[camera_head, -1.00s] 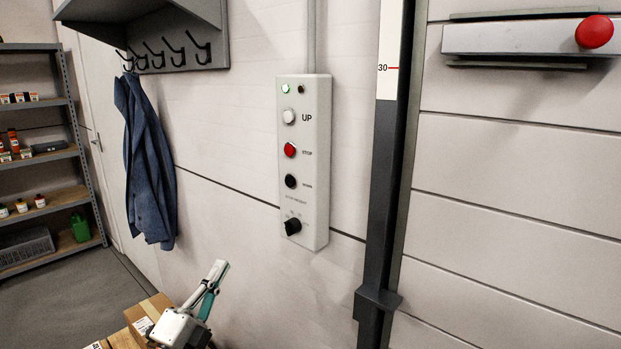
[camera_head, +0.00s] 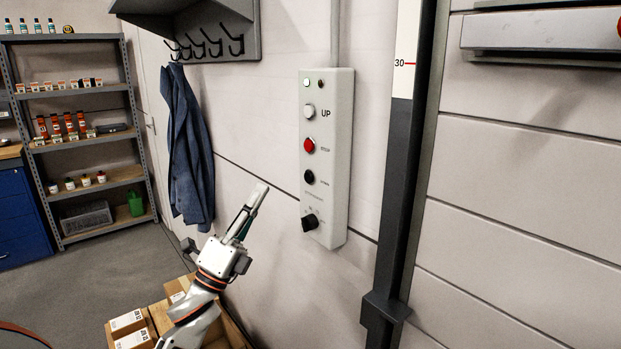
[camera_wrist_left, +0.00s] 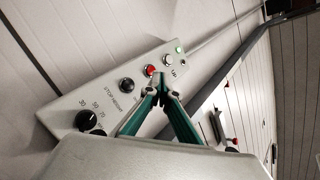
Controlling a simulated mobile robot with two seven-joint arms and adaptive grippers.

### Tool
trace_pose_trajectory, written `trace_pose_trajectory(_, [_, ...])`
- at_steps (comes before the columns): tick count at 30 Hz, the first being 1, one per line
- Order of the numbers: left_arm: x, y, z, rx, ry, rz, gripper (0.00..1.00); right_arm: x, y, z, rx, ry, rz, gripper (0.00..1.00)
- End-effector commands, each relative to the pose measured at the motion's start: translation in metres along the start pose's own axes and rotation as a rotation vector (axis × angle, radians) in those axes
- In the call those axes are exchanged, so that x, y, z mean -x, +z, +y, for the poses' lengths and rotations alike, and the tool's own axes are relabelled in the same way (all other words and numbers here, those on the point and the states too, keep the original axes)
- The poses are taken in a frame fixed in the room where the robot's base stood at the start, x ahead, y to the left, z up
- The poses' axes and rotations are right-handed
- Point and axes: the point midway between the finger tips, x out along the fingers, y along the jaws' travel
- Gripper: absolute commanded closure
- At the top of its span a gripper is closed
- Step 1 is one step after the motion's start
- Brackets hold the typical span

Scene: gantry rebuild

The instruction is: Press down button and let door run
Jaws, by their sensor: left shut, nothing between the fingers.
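The grey control box (camera_head: 340,165) hangs on the wall in the head view. From top to bottom it has a white UP button (camera_head: 309,111), a red STOP button (camera_head: 309,145), a black down button (camera_head: 309,177) and a black knob (camera_head: 310,222). A green lamp (camera_head: 306,83) is lit at its top. My left gripper (camera_head: 262,188) is shut and empty, left of the box and a little below the down button's height. The box also shows in the left wrist view (camera_wrist_left: 70,105), beyond the gripper fingers (camera_wrist_left: 161,76). The right gripper is out of view.
The door (camera_head: 530,160) with a dark vertical rail (camera_head: 395,200) stands right of the box. A blue coat (camera_head: 190,150) hangs from hooks at left. Cardboard boxes (camera_head: 130,330) lie below my left arm. Shelves (camera_head: 90,150) stand far left.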

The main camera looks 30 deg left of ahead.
Motion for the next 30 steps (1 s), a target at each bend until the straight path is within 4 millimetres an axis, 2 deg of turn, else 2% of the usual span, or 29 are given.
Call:
trace_pose_trajectory(8, [-0.004,-0.003,0.003,0.002,0.0,-0.001,1.0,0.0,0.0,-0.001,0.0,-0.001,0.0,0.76])
trace_pose_trajectory(22, [-0.044,-0.033,0.032,0.004,-0.001,0.0,1.0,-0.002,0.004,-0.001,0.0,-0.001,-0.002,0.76])
trace_pose_trajectory(30, [-0.058,-0.044,0.044,0.002,0.001,0.0,1.0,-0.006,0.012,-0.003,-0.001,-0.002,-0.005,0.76])
